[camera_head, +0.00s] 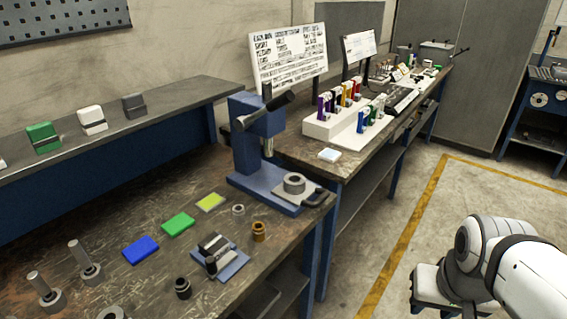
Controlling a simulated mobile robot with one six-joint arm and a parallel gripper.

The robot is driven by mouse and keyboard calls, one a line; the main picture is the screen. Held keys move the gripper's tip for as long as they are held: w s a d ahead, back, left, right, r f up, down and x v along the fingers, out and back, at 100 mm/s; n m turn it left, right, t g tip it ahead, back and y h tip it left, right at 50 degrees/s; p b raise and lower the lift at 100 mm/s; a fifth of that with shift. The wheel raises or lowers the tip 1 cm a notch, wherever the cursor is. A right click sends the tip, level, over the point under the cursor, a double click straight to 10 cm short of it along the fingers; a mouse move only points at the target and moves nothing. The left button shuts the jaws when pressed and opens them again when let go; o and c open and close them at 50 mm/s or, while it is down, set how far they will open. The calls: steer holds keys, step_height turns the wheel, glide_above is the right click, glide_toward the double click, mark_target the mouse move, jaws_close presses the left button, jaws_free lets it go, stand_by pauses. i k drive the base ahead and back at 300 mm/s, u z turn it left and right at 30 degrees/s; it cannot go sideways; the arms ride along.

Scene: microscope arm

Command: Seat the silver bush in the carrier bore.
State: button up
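A small silver bush (238,210) stands upright on the worn bench, just in front of the blue press. The carrier (294,184) looks to be the grey round-holed block on the press base, with a dark handle at its right. Its bore faces up under the ram; I cannot see clearly inside it. The bush is apart from the carrier, to its left. My white arm shows at the lower right, over the floor and away from the bench. I cannot make out my gripper's fingers there.
A brass bush (258,231) and a black bush (183,287) stand near the silver one. A small fixture (219,257) lies between them. Blue (141,250), green (178,224) and yellow (210,202) pads lie flat. Posts on round bases (86,264) stand at left. The press (257,145) rises behind the carrier.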

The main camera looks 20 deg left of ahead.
mark_target(296, 194)
steer(key=u, duration=0.4)
steer(key=i, duration=0.95)
steer(key=u, duration=0.65)
steer(key=k, duration=0.9)
steer(key=u, duration=0.15)
steer(key=i, duration=0.9)
steer(key=z, duration=0.05)
